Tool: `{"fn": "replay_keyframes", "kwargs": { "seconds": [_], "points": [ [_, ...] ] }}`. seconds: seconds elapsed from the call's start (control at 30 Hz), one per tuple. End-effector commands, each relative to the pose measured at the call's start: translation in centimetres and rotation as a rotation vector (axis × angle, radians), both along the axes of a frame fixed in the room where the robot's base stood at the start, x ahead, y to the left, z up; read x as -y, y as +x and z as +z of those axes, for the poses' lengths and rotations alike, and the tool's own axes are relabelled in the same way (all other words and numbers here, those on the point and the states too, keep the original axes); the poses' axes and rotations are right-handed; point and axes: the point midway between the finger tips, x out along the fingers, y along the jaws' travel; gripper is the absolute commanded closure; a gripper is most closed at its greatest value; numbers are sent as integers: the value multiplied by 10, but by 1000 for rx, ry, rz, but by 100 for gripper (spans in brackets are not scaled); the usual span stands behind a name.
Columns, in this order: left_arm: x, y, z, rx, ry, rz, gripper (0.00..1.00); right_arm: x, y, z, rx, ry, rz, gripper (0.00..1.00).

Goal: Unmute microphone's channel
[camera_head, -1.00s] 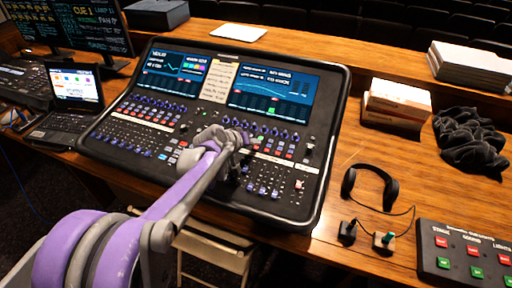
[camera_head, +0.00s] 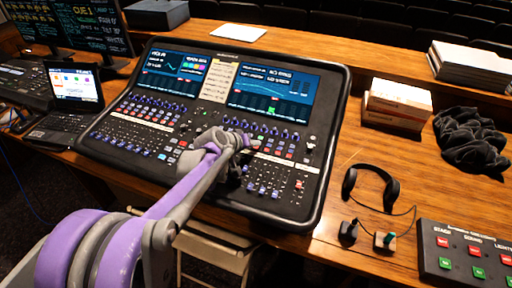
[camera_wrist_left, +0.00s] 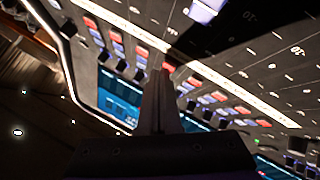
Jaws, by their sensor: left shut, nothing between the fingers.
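The mixing desk (camera_head: 322,195) has a dark frame, two blue screens at its top, and rows of knobs, small coloured buttons and faders. My left gripper (camera_head: 246,146) is over the middle-right part of the desk, near the lower button row. In the left wrist view the shut fingers (camera_wrist_left: 161,76) end close to a red button (camera_wrist_left: 168,66) in a row of red and pale buttons. I cannot tell whether they touch it. The channel labels are too small and blurred to read, so I cannot tell which is the microphone's. My right gripper is out of view.
A laptop (camera_head: 74,88) stands left of the desk. Headphones (camera_head: 369,183), a button panel (camera_head: 470,255), boxes (camera_head: 397,103) and a dark cloth (camera_head: 468,139) lie to the right. Bare wooden table shows between them.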

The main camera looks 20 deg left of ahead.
Motion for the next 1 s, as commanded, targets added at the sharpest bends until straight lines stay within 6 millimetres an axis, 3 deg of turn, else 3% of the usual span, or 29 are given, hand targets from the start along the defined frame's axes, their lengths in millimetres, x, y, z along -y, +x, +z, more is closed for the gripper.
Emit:
{"fn": "replay_keyframes", "kwargs": {
  "seconds": [0.33, 0.67, 1.0],
  "points": [
    [0, 0, -2, 0, 0, 0, 100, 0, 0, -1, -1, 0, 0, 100],
    [0, -1, 12, 1, 0, 1, 100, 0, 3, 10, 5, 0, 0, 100],
    [0, -1, 12, 0, 0, 0, 100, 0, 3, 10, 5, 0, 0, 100]
  ]
}}
